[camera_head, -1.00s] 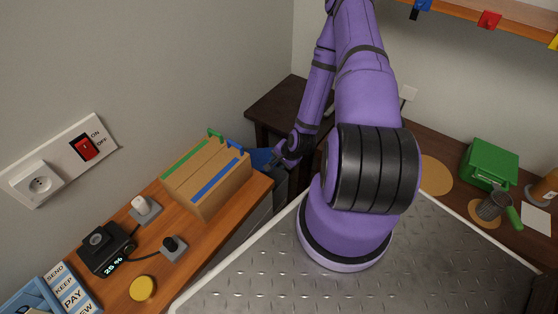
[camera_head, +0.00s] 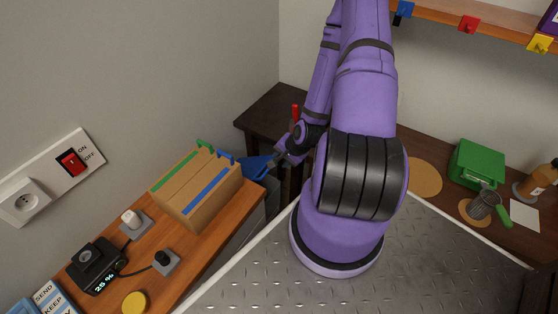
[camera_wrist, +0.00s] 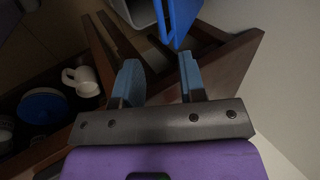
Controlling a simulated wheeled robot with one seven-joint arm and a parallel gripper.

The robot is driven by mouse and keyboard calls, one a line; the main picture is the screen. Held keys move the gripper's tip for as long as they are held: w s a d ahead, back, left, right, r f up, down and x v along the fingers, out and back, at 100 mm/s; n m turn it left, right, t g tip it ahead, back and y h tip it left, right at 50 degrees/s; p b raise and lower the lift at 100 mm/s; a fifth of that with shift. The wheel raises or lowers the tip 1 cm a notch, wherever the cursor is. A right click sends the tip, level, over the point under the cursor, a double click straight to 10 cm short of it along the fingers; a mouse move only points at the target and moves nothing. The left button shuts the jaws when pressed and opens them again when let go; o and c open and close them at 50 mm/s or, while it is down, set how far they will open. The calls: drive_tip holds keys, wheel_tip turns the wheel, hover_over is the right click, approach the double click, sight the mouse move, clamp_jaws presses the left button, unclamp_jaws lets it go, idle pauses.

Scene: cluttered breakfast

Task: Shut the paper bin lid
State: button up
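The paper bin is a grey bin (camera_head: 270,203) in the gap beyond the wooden desk, mostly hidden by the desk edge and my arm. Its blue lid (camera_head: 257,168) is raised and tilted, not lying flat on the rim. In the wrist view the lid (camera_wrist: 181,18) stands up at the top, beside the pale bin wall (camera_wrist: 139,10). My gripper (camera_wrist: 158,66) has its two blue-grey fingers well apart with nothing between them. The lid is just beyond the fingertips; I cannot tell whether they touch. In the head view my gripper (camera_head: 281,156) is right beside the lid.
A wooden file box (camera_head: 197,190) stands on the desk close to the lid. Dark wooden furniture (camera_head: 262,118) lies behind. The wrist view shows a white mug (camera_wrist: 82,80) and a blue round thing (camera_wrist: 43,108) on a shelf at left. A green box (camera_head: 477,164) is far right.

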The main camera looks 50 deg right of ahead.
drive_tip(key=c, duration=0.3)
drive_tip(key=shift+w+n, duration=0.15)
drive_tip(key=shift+n, duration=0.15)
drive_tip(key=c, duration=0.4)
drive_tip(key=w+n+g, duration=0.1)
drive_tip(key=n, duration=0.1)
drive_tip(key=w+n+g, duration=0.1)
drive_tip(key=w+n, duration=0.1)
drive_tip(key=n, duration=0.1)
drive_tip(key=w+n+g, duration=0.1)
drive_tip(key=n, duration=0.2)
drive_tip(key=shift+w+a+r, duration=0.15)
drive_tip(key=shift+w+a, duration=0.05)
drive_tip(key=shift+a, duration=0.15)
wheel_tip(320, 180, up, 4)
drive_tip(key=n+g+h, duration=0.1)
drive_tip(key=n+g, duration=0.2)
drive_tip(key=n, duration=0.6)
hover_over(264, 164)
drive_tip(key=a, duration=0.3)
drive_tip(key=f, duration=0.9)
drive_tip(key=shift+s+a+f, duration=0.1)
drive_tip(key=shift+s+f, duration=0.05)
drive_tip(key=shift+s, duration=0.1)
drive_tip(key=shift+s+d+f, duration=0.15)
drive_tip(key=shift+s+f, duration=0.55)
drive_tip(key=shift+f, duration=0.1)
drive_tip(key=shift+s+d+f, duration=0.15)
drive_tip(key=shift+s+f, duration=0.55)
drive_tip(key=shift+f, duration=0.1)
